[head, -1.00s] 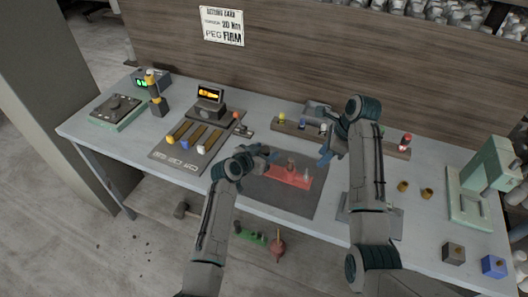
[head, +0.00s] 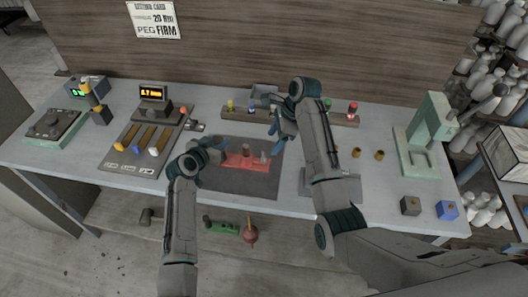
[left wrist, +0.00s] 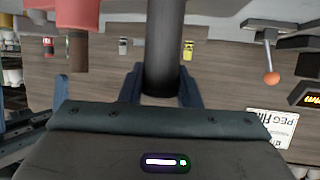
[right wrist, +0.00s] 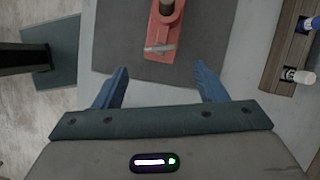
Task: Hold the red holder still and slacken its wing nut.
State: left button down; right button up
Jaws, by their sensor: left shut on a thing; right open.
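The red holder (head: 240,161) lies on a dark grey mat (head: 232,186) mid-table. It carries a brown post (head: 245,150) and a pale wing nut (head: 264,157) at its right end. In the right wrist view the holder (right wrist: 161,28) and the silvery wing nut (right wrist: 160,48) are ahead of the fingers. My left gripper (head: 217,153) is at the holder's left end, shut on a dark grey cylinder (left wrist: 165,45) that looks like the holder's handle. The holder's red body (left wrist: 76,14) shows beside it. My right gripper (head: 276,138) is open and empty, above and apart from the wing nut.
A wooden rack (head: 340,120) with several colored pegs stands behind. A gauge board (head: 119,165) with colored-tipped rods is left. A green press (head: 418,158), brass cups (head: 379,154) and two cubes (head: 446,210) are right. Some table near the front right is bare.

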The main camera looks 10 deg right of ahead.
aim_at(263, 158)
jog(key=x, duration=0.7)
jog(key=shift+f, duration=0.25)
jog(key=c, duration=1)
